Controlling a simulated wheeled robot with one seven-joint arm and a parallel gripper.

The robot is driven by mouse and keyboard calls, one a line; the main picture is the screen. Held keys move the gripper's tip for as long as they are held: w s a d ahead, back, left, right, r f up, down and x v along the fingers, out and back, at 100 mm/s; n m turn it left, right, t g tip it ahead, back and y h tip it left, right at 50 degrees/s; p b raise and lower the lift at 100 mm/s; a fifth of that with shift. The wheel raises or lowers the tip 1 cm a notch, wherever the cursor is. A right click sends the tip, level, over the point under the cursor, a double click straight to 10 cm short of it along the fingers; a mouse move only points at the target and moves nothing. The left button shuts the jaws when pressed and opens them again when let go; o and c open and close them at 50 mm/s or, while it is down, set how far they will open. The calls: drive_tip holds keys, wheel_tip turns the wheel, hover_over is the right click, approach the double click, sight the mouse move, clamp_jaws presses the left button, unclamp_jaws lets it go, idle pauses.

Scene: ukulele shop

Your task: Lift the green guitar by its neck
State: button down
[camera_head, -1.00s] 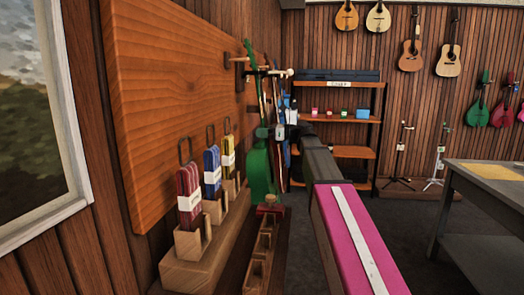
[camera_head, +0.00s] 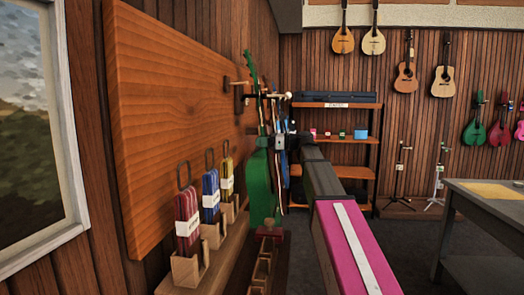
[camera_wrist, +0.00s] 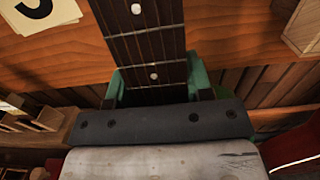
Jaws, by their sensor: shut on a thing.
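The green guitar (camera_head: 262,190) is upright beside the wooden wall panel in the head view, its neck (camera_head: 252,85) pointing up. My gripper (camera_head: 277,142) is at the neck, just above the body, and is shut on it. In the wrist view the dark fretboard (camera_wrist: 145,40) with pale dots runs between the teal jaws of my gripper (camera_wrist: 155,85). My arm hides part of the guitar's right side. I cannot tell whether the guitar's bottom touches anything below.
A wooden peg (camera_head: 236,82) juts from the panel (camera_head: 170,110) close to the neck. Other instruments hang just behind. Strap packs (camera_head: 187,212) stand in holders at left, and a red block (camera_head: 269,232) is below the guitar. Shelves (camera_head: 345,140) stand behind; a grey table (camera_head: 490,205) is at right.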

wheel_tip(320, 180, up, 2)
drive_tip(key=s+d, duration=0.2)
drive_tip(key=d, duration=0.7)
drive_tip(key=s+d, duration=0.1)
drive_tip(key=d, duration=0.9)
drive_tip(key=shift+s, duration=0.4)
drive_tip(key=shift+d+f, duration=0.1)
